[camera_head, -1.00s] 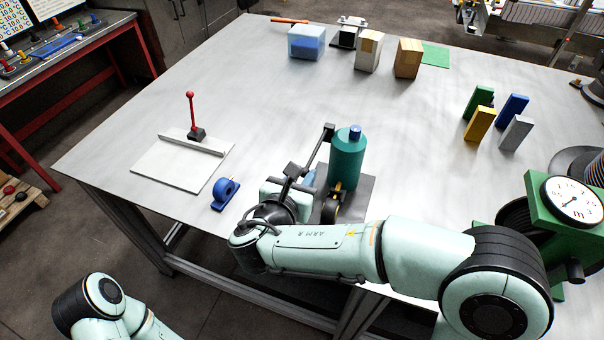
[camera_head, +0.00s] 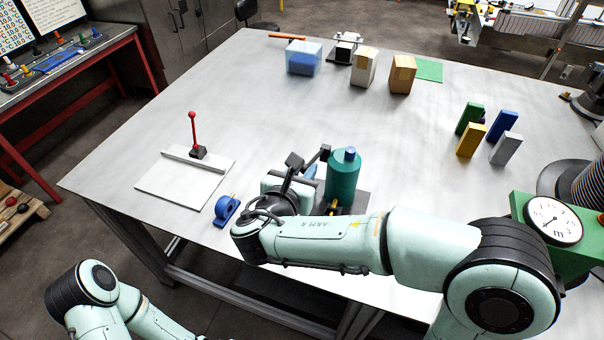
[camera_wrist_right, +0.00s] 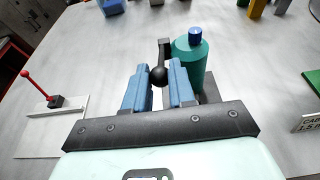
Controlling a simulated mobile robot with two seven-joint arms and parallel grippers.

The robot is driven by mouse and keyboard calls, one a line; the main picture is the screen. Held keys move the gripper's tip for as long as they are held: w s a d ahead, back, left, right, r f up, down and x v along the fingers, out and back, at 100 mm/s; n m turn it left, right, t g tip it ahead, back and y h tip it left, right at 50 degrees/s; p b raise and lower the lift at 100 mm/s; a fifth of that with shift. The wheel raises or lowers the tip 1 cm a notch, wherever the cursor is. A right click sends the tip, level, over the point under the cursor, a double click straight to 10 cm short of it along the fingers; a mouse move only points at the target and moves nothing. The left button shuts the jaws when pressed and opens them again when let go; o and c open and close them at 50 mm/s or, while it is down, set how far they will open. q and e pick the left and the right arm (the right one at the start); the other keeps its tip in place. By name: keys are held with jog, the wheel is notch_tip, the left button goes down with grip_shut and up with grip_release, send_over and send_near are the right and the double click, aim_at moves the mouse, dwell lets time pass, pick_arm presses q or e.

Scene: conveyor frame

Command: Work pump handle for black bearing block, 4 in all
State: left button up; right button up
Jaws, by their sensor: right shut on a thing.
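The pump has a teal cylinder (camera_head: 342,178) with a blue cap, standing on a dark plate on the table. Its black handle (camera_head: 325,152) is beside the cylinder's left side, and its round black knob (camera_wrist_right: 158,76) shows in the right wrist view. My right gripper (camera_head: 311,172) is shut on the handle, with its blue fingers on either side of the knob (camera_wrist_right: 159,72). A blue bearing block (camera_head: 226,208) stands left of the gripper. I cannot make out a black bearing block; my right arm hides the plate's front. My left gripper is out of view.
A white plate (camera_head: 180,188) with a red lever (camera_head: 193,130) lies at the left. Coloured blocks (camera_head: 471,139) stand at the right, near a green gauge stand (camera_head: 577,250). Boxes (camera_head: 362,68) and a blue bin (camera_head: 304,58) line the back. The table's middle is clear.

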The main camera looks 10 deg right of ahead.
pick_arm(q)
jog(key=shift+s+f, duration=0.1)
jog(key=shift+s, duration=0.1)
pick_arm(e)
jog(key=shift+a+f, duration=0.1)
jog(key=shift+w+d+r, duration=0.2)
jog(key=shift+w+r, duration=0.05)
jog(key=shift+r, duration=0.35)
jog(key=shift+w+d+r, duration=0.2)
jog(key=shift+r, duration=0.4)
jog(key=o, duration=0.9)
jog(key=shift+a, duration=0.1)
jog(key=shift+s+a, duration=0.15)
jog(key=shift+s, duration=0.2)
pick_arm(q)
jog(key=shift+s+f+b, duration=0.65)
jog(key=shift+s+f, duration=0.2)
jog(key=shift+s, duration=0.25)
pick_arm(e)
jog(key=shift+v, duration=6.35)
